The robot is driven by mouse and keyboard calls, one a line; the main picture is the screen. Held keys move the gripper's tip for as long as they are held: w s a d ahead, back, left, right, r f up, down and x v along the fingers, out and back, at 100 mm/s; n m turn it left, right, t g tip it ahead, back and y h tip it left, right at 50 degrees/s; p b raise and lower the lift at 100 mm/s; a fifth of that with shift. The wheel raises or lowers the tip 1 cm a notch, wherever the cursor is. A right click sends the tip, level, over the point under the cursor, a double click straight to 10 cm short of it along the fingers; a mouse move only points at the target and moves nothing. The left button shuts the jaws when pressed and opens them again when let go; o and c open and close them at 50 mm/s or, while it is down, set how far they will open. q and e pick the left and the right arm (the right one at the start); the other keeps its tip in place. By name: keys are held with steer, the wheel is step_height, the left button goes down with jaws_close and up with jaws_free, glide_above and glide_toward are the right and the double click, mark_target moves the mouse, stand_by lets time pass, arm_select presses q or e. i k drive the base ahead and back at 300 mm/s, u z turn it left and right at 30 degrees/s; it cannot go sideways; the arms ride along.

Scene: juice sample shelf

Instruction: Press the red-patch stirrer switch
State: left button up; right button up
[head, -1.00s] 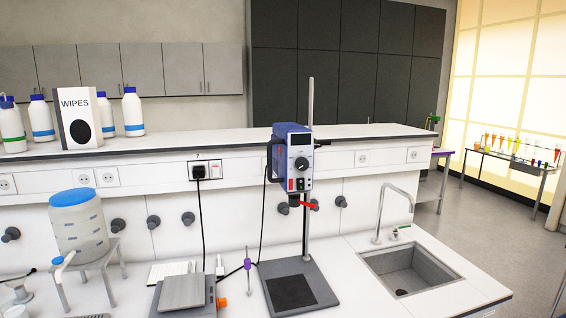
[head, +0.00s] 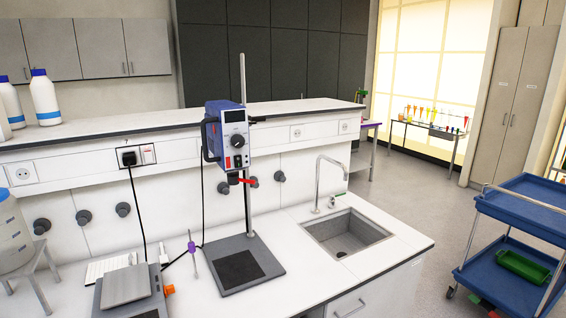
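The blue and white overhead stirrer (head: 232,120) is clamped on a tall metal rod above a dark grey base plate (head: 272,268) on the white bench. Its front faces me, with a dark display at the top and a round black knob (head: 238,141) below it. A small red patch (head: 228,162) shows low on the left of its front, beside a small dark switch; whether the switch is on or off is too small to tell. A red clamp handle (head: 247,182) sticks out below the housing. Neither of my grippers is in view.
A balance (head: 127,287) and a purple-handled tool (head: 192,249) stand left of the base. A sink (head: 345,236) with a tall tap lies to the right. A blue cart (head: 530,205) stands at the far right. Open floor lies between bench and cart.

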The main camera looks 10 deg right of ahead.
mark_target(238, 159)
steer(key=z, duration=0.55)
steer(key=k, duration=0.65)
steer(key=z, duration=0.95)
steer(key=i, duration=1.15)
steer(key=u, duration=0.8)
steer(key=i, duration=0.4)
steer(key=u, duration=0.3)
